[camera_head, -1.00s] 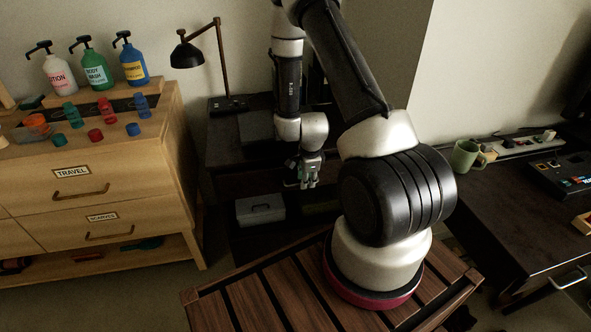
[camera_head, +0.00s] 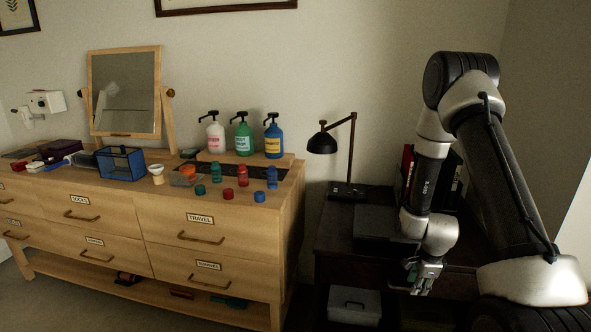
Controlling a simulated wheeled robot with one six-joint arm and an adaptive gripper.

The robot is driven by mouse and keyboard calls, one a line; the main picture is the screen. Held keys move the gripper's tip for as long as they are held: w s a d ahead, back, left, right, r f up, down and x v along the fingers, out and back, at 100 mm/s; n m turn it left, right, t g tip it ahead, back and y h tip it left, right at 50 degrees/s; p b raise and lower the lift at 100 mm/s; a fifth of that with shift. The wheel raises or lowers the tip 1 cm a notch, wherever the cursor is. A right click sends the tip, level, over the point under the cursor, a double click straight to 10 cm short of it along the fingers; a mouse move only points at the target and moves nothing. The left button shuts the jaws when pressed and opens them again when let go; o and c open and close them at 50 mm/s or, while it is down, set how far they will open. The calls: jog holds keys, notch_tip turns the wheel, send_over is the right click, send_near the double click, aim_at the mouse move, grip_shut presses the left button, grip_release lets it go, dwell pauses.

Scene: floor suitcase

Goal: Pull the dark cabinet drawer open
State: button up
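The dark cabinet (camera_head: 335,236) stands right of the wooden dresser, with a desk lamp on its top. Its dark front (camera_head: 345,268) shows below the top edge. The drawer's outline and handle are hard to make out, and my arm covers part of the cabinet. My gripper (camera_head: 424,284) hangs pointing down in front of the cabinet front, at the right. Its fingertips are small and dark. I cannot tell whether they are apart or touch a handle.
A grey box (camera_head: 355,305) sits in the open space below. The lamp (camera_head: 349,160) and a dark flat object (camera_head: 378,222) are on the cabinet top. The wooden dresser (camera_head: 200,225), at left, carries pump bottles, small coloured bottles and a mirror (camera_head: 125,92).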

jog(key=s+a+r+n, duration=0.1)
jog(key=r+n, duration=0.2)
jog(key=r, duration=0.6)
jog(key=s+a+r+n+t+y, duration=0.15)
jog(key=r+n, duration=0.25)
jog(key=r, duration=0.5)
jog(key=s+a+r+n+h, duration=0.1)
jog(key=s+r+n, duration=0.15)
jog(key=r, duration=0.65)
jog(key=s+a+r+n, duration=0.3)
jog(key=s+r+n, duration=0.8)
jog(key=s, duration=0.7)
jog(key=shift+a+r, duration=0.15)
jog(key=shift+r, duration=1.55)
